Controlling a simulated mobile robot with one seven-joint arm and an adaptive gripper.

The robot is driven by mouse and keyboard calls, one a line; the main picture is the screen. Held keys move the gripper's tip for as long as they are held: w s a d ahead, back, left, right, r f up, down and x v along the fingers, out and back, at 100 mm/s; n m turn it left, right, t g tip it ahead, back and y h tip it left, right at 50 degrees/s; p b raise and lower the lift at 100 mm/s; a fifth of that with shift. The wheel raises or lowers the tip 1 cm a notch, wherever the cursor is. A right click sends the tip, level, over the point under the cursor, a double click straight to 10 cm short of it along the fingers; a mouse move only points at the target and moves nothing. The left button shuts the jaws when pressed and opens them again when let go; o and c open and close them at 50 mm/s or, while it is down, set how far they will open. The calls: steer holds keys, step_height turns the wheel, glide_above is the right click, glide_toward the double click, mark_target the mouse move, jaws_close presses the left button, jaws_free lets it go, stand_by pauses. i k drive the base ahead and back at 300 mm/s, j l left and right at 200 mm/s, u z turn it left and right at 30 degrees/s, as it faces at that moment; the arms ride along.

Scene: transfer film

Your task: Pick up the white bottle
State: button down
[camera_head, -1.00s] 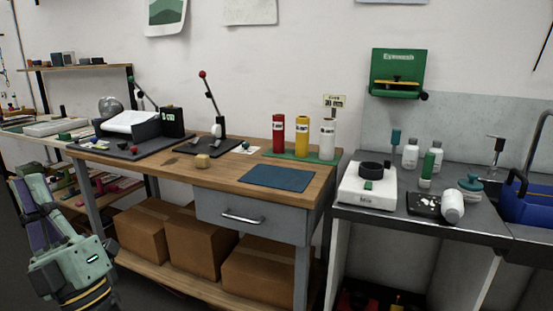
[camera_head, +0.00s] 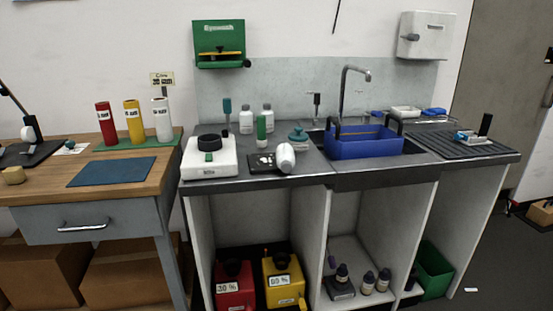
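Several white containers are in view, and I cannot tell which one the task means. A white bottle (camera_head: 285,157) lies on its side near the front edge of the grey counter, partly over a small black plate. Two white bottles with grey caps, the left one (camera_head: 246,121) and the right one (camera_head: 267,118), stand upright at the back of the counter. A tall white labelled cylinder (camera_head: 163,120) stands on a green mat on the wooden bench. My gripper is not in view.
A white scale-like device (camera_head: 210,158) stands left of the lying bottle. A green-labelled tube (camera_head: 261,130) and a teal-topped item (camera_head: 298,137) stand nearby. A blue basin (camera_head: 365,146) sits at the sink. Red (camera_head: 233,290) and yellow (camera_head: 285,283) canisters stand below.

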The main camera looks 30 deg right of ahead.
mark_target(285, 157)
steer(key=i+l+z, duration=0.15)
steer(key=i+l, duration=0.15)
steer(key=i, duration=0.15)
steer(key=i+l+z, duration=0.1)
steer(key=l, duration=0.3)
steer(key=i+l+z, duration=0.15)
steer(key=l, duration=0.2)
steer(key=i+l+z, duration=0.1)
steer(key=l, duration=0.25)
steer(key=l+z, duration=0.15)
steer(key=l, duration=0.55)
